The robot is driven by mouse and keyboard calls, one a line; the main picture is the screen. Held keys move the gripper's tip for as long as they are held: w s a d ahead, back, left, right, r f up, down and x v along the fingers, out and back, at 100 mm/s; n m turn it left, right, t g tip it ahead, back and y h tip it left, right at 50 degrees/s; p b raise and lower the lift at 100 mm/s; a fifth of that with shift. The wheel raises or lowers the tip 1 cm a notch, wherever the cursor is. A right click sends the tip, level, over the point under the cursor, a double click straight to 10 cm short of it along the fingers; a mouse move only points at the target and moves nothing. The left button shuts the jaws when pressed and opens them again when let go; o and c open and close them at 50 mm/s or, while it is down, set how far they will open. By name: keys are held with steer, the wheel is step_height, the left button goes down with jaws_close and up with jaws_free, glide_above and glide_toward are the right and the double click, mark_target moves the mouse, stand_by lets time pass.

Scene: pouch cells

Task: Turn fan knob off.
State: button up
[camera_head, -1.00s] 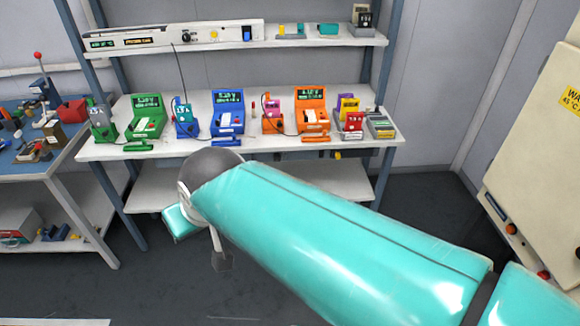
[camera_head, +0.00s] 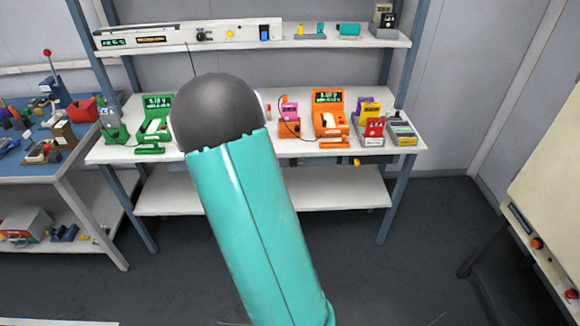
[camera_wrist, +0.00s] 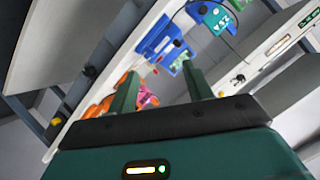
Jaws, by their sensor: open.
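A long white control panel (camera_head: 180,34) lies on the upper shelf at the back left in the head view. It carries lit displays, a dark knob (camera_head: 203,36), a yellow button and a blue switch. Its lettering is too small to read. In the wrist view the panel (camera_wrist: 262,62) runs tilted at the right, with the dark knob (camera_wrist: 237,80) on its face. My gripper (camera_wrist: 158,70) is open and empty, with its two green fingers apart. The knob lies right of the fingers, not between them. In the head view my arm hides my gripper.
Below the panel, a white bench (camera_head: 340,146) bears several coloured devices, including a green tester (camera_head: 156,118) and an orange tester (camera_head: 329,112). A blue tester (camera_wrist: 163,42) shows in the wrist view. A blue table (camera_head: 30,160) stands left. A cream cabinet (camera_head: 550,200) stands right.

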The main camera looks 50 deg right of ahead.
steer(key=d+f+m+h, duration=0.1)
steer(key=d+f, duration=0.3)
steer(key=m+t+h, duration=0.2)
steer(key=m+h, duration=0.1)
steer(key=h, duration=0.2)
glide_toward(293, 165)
steer(key=x, duration=0.8)
steer(key=shift+w+d, duration=0.1)
steer(key=shift+d, duration=0.25)
steer(key=c, duration=1)
